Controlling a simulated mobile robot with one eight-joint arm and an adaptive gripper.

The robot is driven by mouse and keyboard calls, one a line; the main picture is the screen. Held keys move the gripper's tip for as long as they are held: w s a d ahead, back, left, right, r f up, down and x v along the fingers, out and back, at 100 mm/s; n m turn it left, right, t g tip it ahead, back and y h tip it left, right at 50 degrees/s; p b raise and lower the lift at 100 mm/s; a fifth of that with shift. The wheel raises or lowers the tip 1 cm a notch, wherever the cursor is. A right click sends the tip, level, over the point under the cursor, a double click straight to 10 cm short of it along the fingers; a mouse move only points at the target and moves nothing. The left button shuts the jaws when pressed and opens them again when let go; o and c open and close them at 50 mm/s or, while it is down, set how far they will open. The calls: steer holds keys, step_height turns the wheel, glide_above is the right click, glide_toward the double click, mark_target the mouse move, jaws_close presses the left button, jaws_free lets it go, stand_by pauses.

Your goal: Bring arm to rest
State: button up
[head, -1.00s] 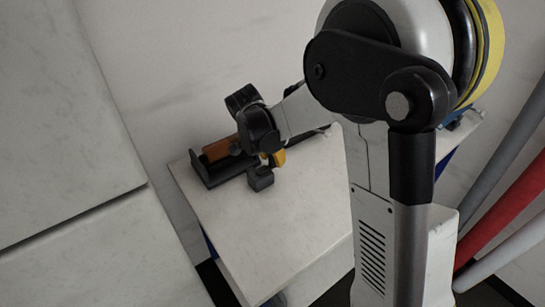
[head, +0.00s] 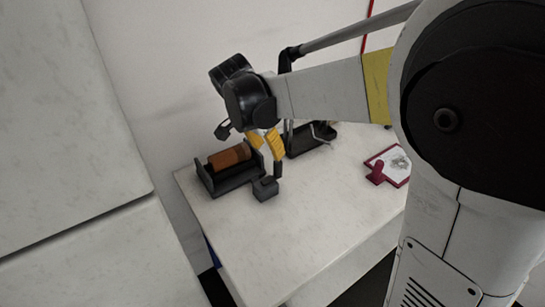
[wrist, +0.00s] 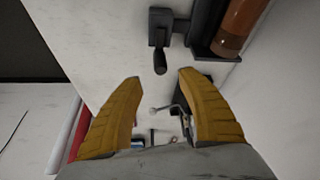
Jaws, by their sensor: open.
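My gripper (head: 270,148) hangs over the white table, beside the brown roll in its black holder. Its two yellow fingers also show in the wrist view (wrist: 158,80), spread apart with nothing between them. My arm comes in from the right in the head view, and its big joint hides the table's right part. The brown roll (head: 229,157) lies in the black holder (head: 222,184). A small dark block (head: 265,188) stands at the holder's near right side, below the gripper.
The white table (head: 290,235) is bare at the front. A black stand (head: 305,142) is behind and right of the gripper. A clipboard with a dark red edge (head: 391,165) lies to the right. A pale wall stands close behind the table, and pale panels fill the left.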

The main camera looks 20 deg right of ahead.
steer(key=shift+s+a+r, duration=0.1)
steer(key=shift+a+r, duration=0.1)
steer(key=shift+r, duration=0.2)
steer(key=shift+s, duration=0.1)
steer(key=s+n+t+y, duration=0.4)
steer(key=s+n, duration=0.8)
steer(key=s, duration=0.8)
steer(key=shift+f+t+b, duration=0.15)
steer(key=shift+t+b, duration=0.25)
